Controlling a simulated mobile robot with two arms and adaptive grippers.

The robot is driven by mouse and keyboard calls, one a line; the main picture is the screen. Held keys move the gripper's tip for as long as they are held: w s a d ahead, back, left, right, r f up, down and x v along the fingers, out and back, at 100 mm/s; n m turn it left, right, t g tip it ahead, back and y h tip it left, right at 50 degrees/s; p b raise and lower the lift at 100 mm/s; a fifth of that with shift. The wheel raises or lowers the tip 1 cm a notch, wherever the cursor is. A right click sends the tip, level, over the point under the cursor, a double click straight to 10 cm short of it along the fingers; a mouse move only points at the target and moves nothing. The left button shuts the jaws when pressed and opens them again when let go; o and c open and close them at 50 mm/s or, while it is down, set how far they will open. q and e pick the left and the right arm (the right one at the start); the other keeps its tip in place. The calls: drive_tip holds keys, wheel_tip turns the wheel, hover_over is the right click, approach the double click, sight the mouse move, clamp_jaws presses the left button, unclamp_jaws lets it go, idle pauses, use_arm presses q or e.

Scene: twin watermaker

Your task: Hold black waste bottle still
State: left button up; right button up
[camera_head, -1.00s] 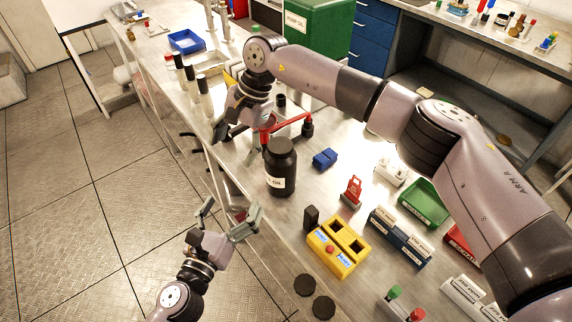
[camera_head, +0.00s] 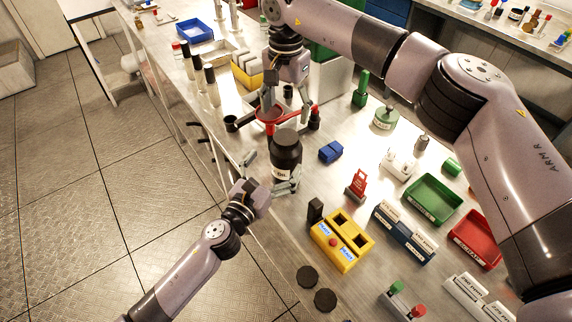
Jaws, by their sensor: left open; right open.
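The black waste bottle (camera_head: 285,146) stands upright on the bench near its front edge, with a white label on its lower side. My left gripper (camera_head: 270,174) is open, its fingers on either side of the bottle's lower part; I cannot tell whether they touch it. My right gripper (camera_head: 271,115) is open, pointing down just behind the bottle at a red ring-like part (camera_head: 270,122), apart from the bottle. Part of the bottle's label is hidden by the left gripper's finger.
Several dark-topped tubes (camera_head: 197,75) stand behind on the left. Two black discs (camera_head: 307,277) lie near the front edge.

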sight(286, 147)
use_arm(q)
drive_tip(key=x, duration=0.6)
drive_tip(key=shift+w+d, duration=0.15)
drive_tip(key=shift+w, duration=0.05)
drive_tip(key=shift+c, duration=0.5)
